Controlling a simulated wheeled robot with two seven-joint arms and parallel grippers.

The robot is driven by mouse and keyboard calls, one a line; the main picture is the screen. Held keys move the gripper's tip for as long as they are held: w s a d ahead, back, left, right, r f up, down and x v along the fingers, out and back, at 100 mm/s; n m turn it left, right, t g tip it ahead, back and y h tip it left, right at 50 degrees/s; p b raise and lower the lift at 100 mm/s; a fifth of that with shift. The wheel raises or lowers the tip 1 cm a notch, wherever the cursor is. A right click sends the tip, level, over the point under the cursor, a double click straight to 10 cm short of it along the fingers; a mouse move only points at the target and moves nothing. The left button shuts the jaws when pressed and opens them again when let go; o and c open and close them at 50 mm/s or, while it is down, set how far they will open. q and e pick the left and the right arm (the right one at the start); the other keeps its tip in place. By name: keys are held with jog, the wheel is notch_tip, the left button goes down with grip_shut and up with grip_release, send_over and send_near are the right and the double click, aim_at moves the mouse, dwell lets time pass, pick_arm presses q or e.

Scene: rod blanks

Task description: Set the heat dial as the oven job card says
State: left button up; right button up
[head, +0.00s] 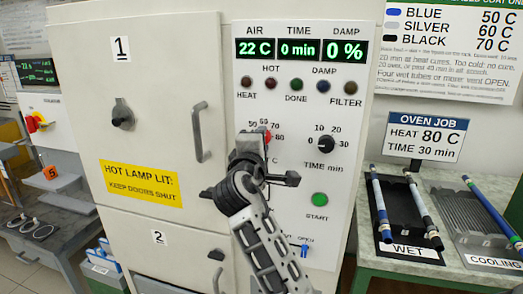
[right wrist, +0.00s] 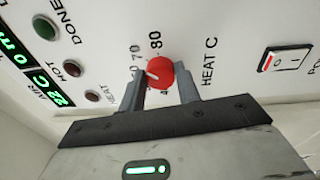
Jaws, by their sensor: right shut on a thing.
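The red heat dial (right wrist: 160,72) sits between the fingers of my right gripper (right wrist: 164,88), which is shut on it. In the right wrist view its white mark points left, towards the numbers below 80; the exact number is unclear beside the finger. The oven job card (head: 424,136) reads HEAT 80 C, TIME 30 min. My left gripper is not in view.
The time dial (head: 327,144) and green start button (head: 320,199) are right of my gripper. The display (head: 301,49) reads 22 C, 0 min, 0 %. Door handle (head: 201,132) stands out at left. Rods lie on the wet rack (head: 408,250).

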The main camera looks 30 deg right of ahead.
pick_arm(q)
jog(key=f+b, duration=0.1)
jog(key=b, duration=0.1)
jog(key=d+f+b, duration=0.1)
jog(key=b, duration=0.2)
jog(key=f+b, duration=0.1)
jog(key=b, duration=0.2)
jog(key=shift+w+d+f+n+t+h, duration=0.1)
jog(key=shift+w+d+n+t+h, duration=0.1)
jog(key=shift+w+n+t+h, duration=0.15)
pick_arm(e)
jog(key=m, duration=0.7)
jog(key=m+h, duration=0.1)
jog(key=m, duration=0.2)
jog(key=shift+w+a+f+m+g, duration=0.1)
jog(key=shift+w+f+m+g, duration=0.05)
jog(key=shift+f+m+g, duration=0.15)
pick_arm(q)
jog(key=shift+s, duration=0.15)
pick_arm(e)
jog(key=shift+r, duration=0.1)
jog(key=o, duration=1)
jog(key=shift+c, duration=0.2)
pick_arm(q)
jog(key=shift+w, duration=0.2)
